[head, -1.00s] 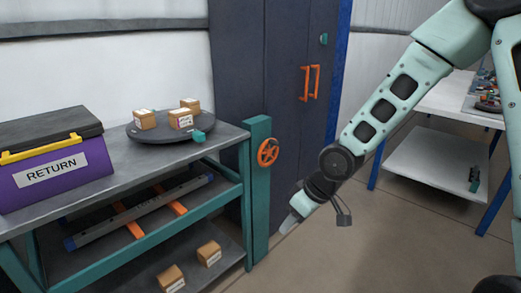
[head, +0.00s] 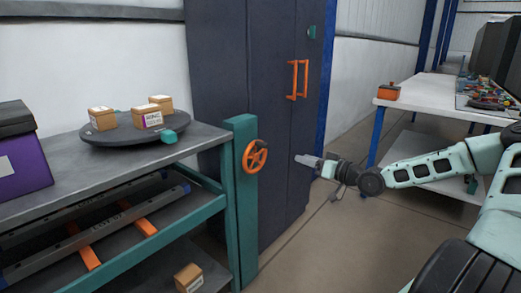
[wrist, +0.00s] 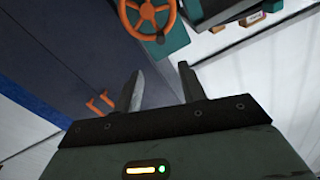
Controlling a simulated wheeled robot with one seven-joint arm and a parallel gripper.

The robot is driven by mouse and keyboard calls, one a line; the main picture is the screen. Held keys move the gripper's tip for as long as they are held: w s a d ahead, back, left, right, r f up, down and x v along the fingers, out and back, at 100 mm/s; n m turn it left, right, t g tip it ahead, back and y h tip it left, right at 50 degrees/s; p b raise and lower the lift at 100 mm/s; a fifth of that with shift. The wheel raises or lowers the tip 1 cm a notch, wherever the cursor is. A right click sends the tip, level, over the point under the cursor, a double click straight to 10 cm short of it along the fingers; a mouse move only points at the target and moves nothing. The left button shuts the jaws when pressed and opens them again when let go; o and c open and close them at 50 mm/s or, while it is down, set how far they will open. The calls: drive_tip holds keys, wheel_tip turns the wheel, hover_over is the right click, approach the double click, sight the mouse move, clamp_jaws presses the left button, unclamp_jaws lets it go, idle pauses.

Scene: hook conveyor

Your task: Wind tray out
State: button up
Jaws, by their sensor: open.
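An orange handwheel (head: 255,156) is mounted on a teal post (head: 243,200) at the right end of the workbench in the head view. It also shows at the top of the wrist view (wrist: 151,18). A dark sliding tray with grey rails and orange crosspieces (head: 110,212) lies under the bench top; whether it is the task's tray I cannot tell. My gripper (head: 303,159) is to the right of the wheel, at about its height and apart from it. In the wrist view its two fingers (wrist: 160,85) are spread with nothing between them.
A round turntable (head: 128,128) with several small boxes stands on the bench, beside a purple bin (head: 20,170). A dark cabinet (head: 275,60) with orange handles (head: 298,78) stands behind. A white table (head: 430,97) is at right. Floor between is clear.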

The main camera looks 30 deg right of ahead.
sight(267, 147)
drive_tip(key=b+x, duration=0.1)
drive_tip(key=x, duration=1.6)
drive_tip(key=shift+s+f, duration=0.1)
clamp_jaws()
